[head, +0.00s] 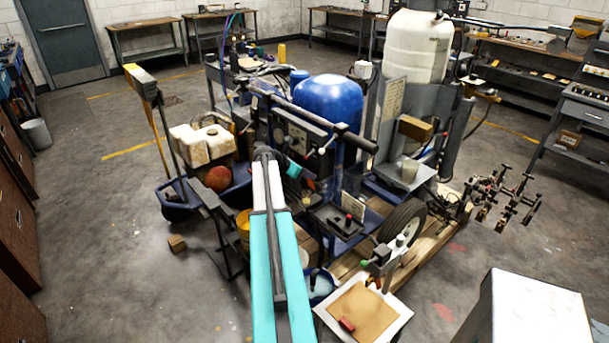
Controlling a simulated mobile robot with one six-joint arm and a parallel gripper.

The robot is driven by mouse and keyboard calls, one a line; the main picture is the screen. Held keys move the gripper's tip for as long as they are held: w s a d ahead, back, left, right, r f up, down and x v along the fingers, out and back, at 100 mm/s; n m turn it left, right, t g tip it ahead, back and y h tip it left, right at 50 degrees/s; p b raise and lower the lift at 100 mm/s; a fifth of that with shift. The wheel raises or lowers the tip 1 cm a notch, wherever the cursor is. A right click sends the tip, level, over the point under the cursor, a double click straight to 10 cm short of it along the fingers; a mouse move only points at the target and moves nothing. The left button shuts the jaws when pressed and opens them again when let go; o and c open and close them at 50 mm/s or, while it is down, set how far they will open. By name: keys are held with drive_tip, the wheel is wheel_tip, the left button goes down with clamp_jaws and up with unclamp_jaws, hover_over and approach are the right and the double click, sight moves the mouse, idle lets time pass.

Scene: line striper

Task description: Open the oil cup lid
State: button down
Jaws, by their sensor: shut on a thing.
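The line striper (327,97) is a wheeled machine with a blue tank and a tall white tank, in the middle of the head view. My teal and white arm reaches up from the bottom edge to its near side. A teal part of my wrist shows beside the dark front panel. My gripper (306,187) is small and dark there, low against the machine, shut on a small part. Its fingers and that part are hard to make out. I cannot pick out the oil cup or its lid, or tell whether the lid is open.
A black tyre (402,221) and a white-edged tan board (362,313) are right of my arm. A white block (535,308) stands at lower right. A small brown block (177,243) lies on the floor. Workbenches line the walls. The floor at left is mostly clear.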

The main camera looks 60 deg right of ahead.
drive_tip(key=shift+s+d+r, duration=0.3)
drive_tip(key=shift+s+d, duration=0.25)
drive_tip(key=shift+d, duration=0.1)
drive_tip(key=c, duration=1.6)
unclamp_jaws()
drive_tip(key=shift+s, duration=0.15)
drive_tip(key=shift+a, duration=0.1)
drive_tip(key=shift+w, duration=0.25)
drive_tip(key=shift+a, duration=0.1)
drive_tip(key=b+v, duration=0.4)
drive_tip(key=v, duration=0.9)
drive_tip(key=shift+w+a+r, duration=0.1)
drive_tip(key=shift+w+r, duration=0.05)
drive_tip(key=shift+r, duration=0.15)
